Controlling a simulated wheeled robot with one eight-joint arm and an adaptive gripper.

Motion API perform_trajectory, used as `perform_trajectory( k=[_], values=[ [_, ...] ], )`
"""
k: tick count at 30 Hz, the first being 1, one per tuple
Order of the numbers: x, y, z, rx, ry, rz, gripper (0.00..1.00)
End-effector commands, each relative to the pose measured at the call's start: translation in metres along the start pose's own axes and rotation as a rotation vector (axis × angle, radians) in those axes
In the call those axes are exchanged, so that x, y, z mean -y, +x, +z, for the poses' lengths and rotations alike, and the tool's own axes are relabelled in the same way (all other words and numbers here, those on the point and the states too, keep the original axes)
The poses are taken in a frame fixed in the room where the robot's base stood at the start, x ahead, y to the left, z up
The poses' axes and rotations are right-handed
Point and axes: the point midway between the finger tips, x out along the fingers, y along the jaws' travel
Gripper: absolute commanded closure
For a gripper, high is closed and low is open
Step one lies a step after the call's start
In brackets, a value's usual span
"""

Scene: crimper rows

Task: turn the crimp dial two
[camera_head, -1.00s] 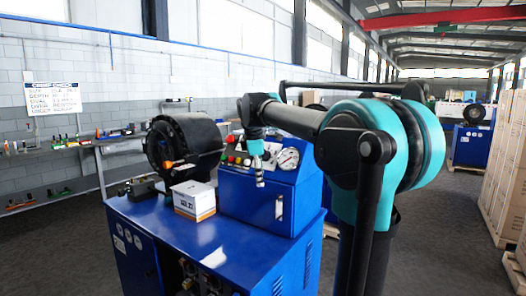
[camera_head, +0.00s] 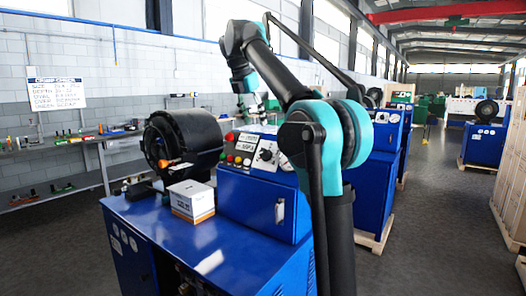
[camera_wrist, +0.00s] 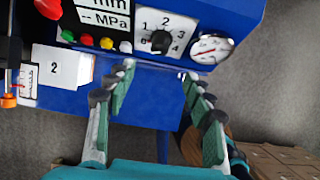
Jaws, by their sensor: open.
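The crimp dial (camera_head: 265,155) is a black knob on a white numbered plate, on the sloped panel of the blue crimper. It also shows in the wrist view (camera_wrist: 160,41), with 1, 2 and 3 around it. I cannot tell which number its pointer faces. My gripper (camera_wrist: 158,73) is open and empty in the wrist view, its two fingers apart below the dial in the picture and not touching it. In the head view my gripper (camera_head: 249,103) shows small, above the panel.
A round gauge (camera_wrist: 211,48) sits right of the dial; coloured buttons (camera_wrist: 105,43) and a display (camera_wrist: 103,14) are left. A white box (camera_head: 191,201) stands on the blue bench (camera_head: 160,225) before the panel, beside the black crimping head (camera_head: 184,142).

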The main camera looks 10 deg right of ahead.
Motion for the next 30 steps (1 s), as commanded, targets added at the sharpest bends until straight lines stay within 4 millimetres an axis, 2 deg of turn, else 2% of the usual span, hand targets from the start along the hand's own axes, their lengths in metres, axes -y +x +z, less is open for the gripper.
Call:
perform_trajectory(
  k=[12,18,24,30],
  values=[
    [0.001,0.081,0.0,-0.001,0.004,-0.001,0.47],
    [0.0,0.115,0.0,-0.001,0.003,0.0,0.47],
    [0.0,0.133,0.0,-0.001,0.003,0.0,0.47],
    [0.0,0.138,0.0,-0.001,0.003,0.0,0.47]
  ],
)
